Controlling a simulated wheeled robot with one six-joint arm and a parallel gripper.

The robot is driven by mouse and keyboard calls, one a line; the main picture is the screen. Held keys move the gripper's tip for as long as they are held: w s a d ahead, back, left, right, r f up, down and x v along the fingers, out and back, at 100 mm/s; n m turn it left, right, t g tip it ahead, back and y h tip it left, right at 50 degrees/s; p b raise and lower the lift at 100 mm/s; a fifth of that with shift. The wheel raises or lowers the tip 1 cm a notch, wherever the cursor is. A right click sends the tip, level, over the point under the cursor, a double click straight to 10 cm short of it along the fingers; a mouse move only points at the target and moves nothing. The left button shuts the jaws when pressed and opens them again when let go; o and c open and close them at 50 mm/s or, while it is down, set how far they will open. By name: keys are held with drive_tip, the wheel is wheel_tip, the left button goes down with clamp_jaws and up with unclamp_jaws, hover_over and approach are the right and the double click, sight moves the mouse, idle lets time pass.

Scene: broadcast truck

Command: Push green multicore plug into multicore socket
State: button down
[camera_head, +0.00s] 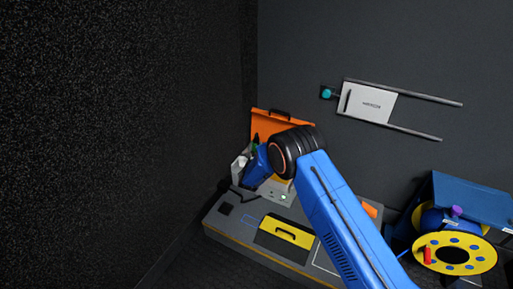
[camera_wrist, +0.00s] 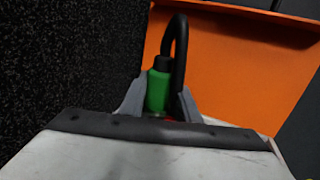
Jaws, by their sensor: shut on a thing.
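The green plug (camera_wrist: 158,90) stands between the two grey fingers of my gripper (camera_wrist: 160,103) in the wrist view. The gripper is shut on it. A black cable (camera_wrist: 180,45) leaves the plug's black top and loops over to the right. A small bit of red shows just below the plug, partly hidden by the gripper body. In the head view the plug is a small dark green spot (camera_head: 256,142) beside my arm's black joint. I cannot make out the multicore socket in either view, nor whether the plug touches it.
An orange panel (camera_head: 266,124) with a dark handle stands behind the gripper; it fills much of the wrist view (camera_wrist: 235,65). A yellow reel (camera_head: 429,262) and blue case (camera_head: 475,196) stand right. A dark wall is left.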

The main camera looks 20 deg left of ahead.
drive_tip(key=shift+r, duration=0.1)
drive_tip(key=shift+f, duration=2.9)
drive_tip(key=shift+f, duration=1.45)
drive_tip(key=c, duration=1.3)
unclamp_jaws()
drive_tip(key=shift+o, duration=0.2)
drive_tip(key=shift+f, duration=0.1)
drive_tip(key=shift+s, duration=0.15)
drive_tip(key=v, duration=1.7)
drive_tip(key=shift+s+d, duration=0.1)
